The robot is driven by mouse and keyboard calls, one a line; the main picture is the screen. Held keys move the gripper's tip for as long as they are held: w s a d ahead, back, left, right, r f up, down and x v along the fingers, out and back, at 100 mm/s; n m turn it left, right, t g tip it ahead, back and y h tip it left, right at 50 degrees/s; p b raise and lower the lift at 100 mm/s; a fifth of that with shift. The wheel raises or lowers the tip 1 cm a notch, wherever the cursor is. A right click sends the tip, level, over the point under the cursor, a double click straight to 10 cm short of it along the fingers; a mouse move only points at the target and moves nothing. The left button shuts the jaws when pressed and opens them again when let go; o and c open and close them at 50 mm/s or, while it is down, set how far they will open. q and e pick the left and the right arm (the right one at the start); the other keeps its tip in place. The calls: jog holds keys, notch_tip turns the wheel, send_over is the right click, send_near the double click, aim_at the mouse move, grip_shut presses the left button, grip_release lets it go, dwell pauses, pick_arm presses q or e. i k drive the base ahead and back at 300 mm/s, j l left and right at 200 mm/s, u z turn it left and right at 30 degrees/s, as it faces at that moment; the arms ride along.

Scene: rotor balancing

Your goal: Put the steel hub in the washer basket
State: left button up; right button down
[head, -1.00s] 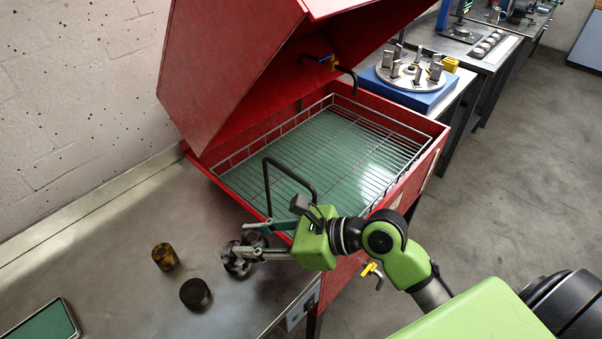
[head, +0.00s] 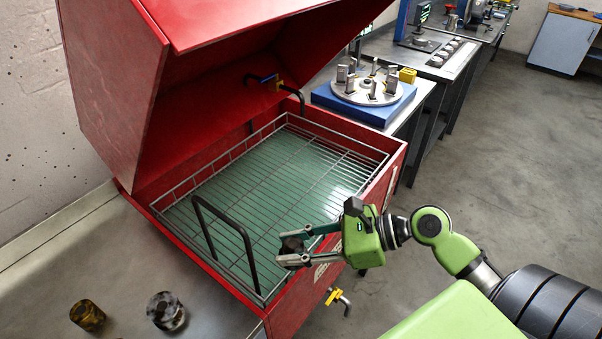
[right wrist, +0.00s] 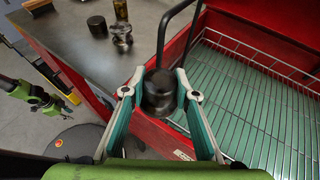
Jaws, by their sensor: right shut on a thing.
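My right gripper (head: 292,248) is shut on a dark, stepped steel hub (right wrist: 159,92), which also shows small in the head view (head: 291,243). It holds the hub in the air at the near side of the wire washer basket (head: 341,148), close to the basket's black handle (head: 243,232). In the right wrist view the hub sits between both fingertips, in front of the red washer wall. The height above the rim is hard to tell. My left gripper (right wrist: 58,108) seems to show at the left of the right wrist view, too small to read.
The red washer (head: 110,80) has its lid raised, with the basket area open and empty. A brass-coloured part (head: 88,315) and a shiny grooved part (head: 165,311) stand on the steel bench, with a dark cylinder (right wrist: 97,26). A balancing fixture (head: 365,92) stands behind.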

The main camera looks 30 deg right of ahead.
aim_at(284, 213)
jog(key=i+l, duration=0.1)
jog(key=l, duration=0.5)
jog(key=i+l, duration=0.1)
jog(key=l, duration=0.45)
jog(key=i+l, duration=0.1)
jog(key=l, duration=0.5)
jog(key=i+l, duration=0.1)
jog(key=l, duration=0.5)
jog(key=l+u, duration=1.15)
jog(key=u, duration=0.75)
